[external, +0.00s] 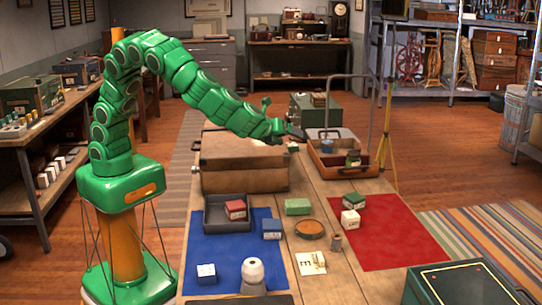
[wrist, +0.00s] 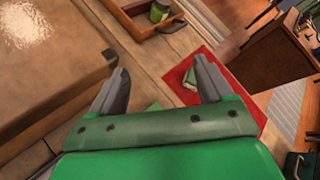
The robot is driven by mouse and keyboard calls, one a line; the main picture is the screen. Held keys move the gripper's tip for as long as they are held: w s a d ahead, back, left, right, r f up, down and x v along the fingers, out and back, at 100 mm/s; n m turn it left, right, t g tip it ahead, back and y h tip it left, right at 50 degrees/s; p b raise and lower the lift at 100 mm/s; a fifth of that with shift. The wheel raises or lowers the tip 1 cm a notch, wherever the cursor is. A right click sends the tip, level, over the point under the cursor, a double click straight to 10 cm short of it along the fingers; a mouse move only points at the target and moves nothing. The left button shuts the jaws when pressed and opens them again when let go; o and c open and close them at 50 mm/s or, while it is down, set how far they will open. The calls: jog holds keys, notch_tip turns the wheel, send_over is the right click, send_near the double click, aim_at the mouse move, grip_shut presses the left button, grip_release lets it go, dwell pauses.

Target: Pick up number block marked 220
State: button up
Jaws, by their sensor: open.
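Several small blocks lie on the table, and I cannot read 220 on any of them. A white block (external: 206,273) is on the blue mat, and a blue-and-white block (external: 271,229) is at the mat's right edge. A red block (external: 235,209) is in the dark tray. A green block (external: 297,206) lies between the mats. A dark green block (external: 354,200) and a white block (external: 350,220) are on the red mat. My gripper (external: 287,130) is open and empty above the far part of the table, beyond these blocks. Its spread fingers show in the wrist view (wrist: 160,85).
A large brown case (external: 245,178) lies at the table's left. A wooden tray (external: 330,170) with a green jar (external: 353,158) is at the far right. A round wooden dish (external: 309,229), a small spool (external: 336,243) and a white rounded object (external: 253,275) stand nearer.

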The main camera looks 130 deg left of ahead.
jog(key=w+f+m+t, duration=0.3)
jog(key=w+f+m, duration=0.3)
jog(key=w, duration=0.4)
jog(key=m+t+h, duration=0.1)
jog(key=m+t, duration=0.2)
jog(key=m, duration=0.3)
send_near(344, 215)
jog(key=x, duration=0.4)
jog(key=shift+w+a+f, duration=0.1)
jog(key=shift+w, duration=0.5)
jog(key=shift+x, duration=1.3)
jog(key=shift+s+x, duration=0.15)
jog(key=shift+x, duration=0.8)
jog(key=shift+s+x, duration=0.15)
jog(key=shift+x, duration=1.6)
jog(key=c, duration=1)
jog(key=shift+c, duration=0.2)
